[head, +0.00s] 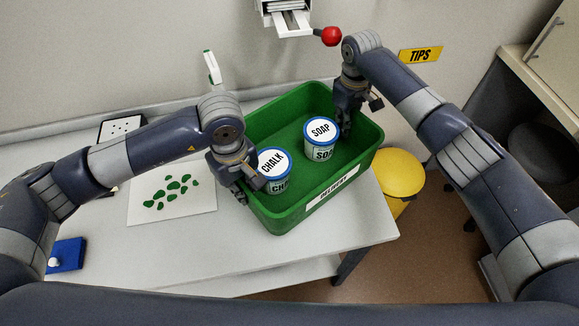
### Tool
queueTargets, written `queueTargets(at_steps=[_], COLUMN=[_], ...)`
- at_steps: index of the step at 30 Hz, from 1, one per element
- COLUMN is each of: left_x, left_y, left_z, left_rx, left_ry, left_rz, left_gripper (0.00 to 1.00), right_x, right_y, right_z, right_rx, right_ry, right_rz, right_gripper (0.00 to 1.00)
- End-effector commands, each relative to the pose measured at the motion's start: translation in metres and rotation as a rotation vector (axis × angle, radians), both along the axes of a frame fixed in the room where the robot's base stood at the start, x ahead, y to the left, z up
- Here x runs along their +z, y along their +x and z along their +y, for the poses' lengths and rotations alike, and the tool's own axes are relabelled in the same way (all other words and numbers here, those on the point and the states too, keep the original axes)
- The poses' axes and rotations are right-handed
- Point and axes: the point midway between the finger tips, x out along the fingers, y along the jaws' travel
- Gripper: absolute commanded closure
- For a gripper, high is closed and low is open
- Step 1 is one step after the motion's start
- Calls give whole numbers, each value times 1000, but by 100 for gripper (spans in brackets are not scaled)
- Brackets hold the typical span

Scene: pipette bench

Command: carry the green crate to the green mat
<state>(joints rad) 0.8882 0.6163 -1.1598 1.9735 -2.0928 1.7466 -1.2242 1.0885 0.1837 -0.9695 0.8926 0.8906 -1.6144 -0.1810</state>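The green crate (271,213) is on or just above the white bench, at its right end; I cannot tell if it touches. It holds a chalk tub (273,163) and a soap tub (321,130), both upright with blue-rimmed lids. My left gripper (249,191) is at the crate's left end wall, close beside the chalk tub. My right gripper (357,119) is at the opposite end wall, behind the soap tub. Whether the fingers are closed on the walls is hidden. A white sheet with green patches (172,213) lies left of the crate; no plain green mat shows.
A blue block with a white knob (66,255) is at the bench's left front. A dotted black-and-white plate (121,127) lies at the back. A yellow stool (402,178) stands right of the bench. A red ball-ended lever (329,36) projects from the wall above.

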Motion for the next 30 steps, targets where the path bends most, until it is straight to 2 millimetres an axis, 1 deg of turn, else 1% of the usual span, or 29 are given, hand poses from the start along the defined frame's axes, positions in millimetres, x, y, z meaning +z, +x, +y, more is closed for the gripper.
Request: queueTargets(at_steps=[1,17,30], left_x=[-3,-3,-17], left_y=[-2,-2,-2], left_z=[1,2,2], left_rx=[-5,-4,-4], left_ry=[5,6,6], left_rz=[6,7,7], left_gripper=[100,100,100], right_x=[0,0,-14], right_y=[4,4,4], right_z=[-4,-4,-4], right_rx=[-8,-8,-7], right_ry=[-6,-6,-5], right_rz=[-10,-10,-11], right_gripper=[100,100,100])
